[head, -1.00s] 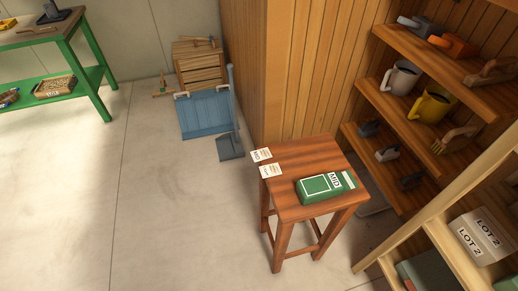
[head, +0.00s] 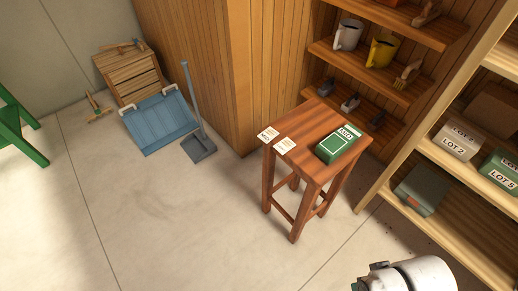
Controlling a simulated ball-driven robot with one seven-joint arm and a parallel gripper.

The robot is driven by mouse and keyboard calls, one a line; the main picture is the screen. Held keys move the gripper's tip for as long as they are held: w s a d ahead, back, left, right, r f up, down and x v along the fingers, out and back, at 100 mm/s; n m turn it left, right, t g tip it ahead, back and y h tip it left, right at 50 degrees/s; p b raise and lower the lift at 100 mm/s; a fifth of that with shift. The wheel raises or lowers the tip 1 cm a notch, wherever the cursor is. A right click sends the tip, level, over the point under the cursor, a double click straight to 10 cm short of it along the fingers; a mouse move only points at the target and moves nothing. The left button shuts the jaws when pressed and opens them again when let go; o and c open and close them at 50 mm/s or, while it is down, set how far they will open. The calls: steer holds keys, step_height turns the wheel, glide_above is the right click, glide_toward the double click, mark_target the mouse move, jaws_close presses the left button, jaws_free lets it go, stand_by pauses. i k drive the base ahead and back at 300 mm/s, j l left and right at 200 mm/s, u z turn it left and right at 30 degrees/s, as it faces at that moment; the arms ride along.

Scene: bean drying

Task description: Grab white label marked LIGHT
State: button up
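Two small white labels lie at the left edge of a wooden stool (head: 312,165). The farther label (head: 268,134) carries dark print, and the nearer label (head: 285,145) lies just right of it. The print is too small to tell which one is marked LIGHT. A green box (head: 330,152) with a white tag, which seems to read MID, lies on the stool right of the labels. A white part of my arm shows at the bottom right, well apart from the stool; my gripper's fingers are not visible.
Wall shelves with a white mug (head: 347,35) and a yellow mug (head: 381,51) stand behind the stool. A rack with lot boxes (head: 457,138) stands right. A blue dustpan-like tray (head: 160,122) and a broom (head: 197,147) are left. Floor in front is clear.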

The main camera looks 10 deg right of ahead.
mark_target(285, 146)
steer(key=i+j, duration=0.25)
steer(key=j, duration=0.2)
steer(key=i+j+z, duration=0.15)
steer(key=j, duration=0.15)
steer(key=i+j+z, duration=0.2)
steer(key=j, duration=0.15)
steer(key=j+z, duration=0.15)
steer(key=j, duration=0.2)
steer(key=i+j+z, duration=0.2)
steer(key=j, duration=0.15)
steer(key=k+z, duration=0.1)
steer(key=z, duration=0.55)
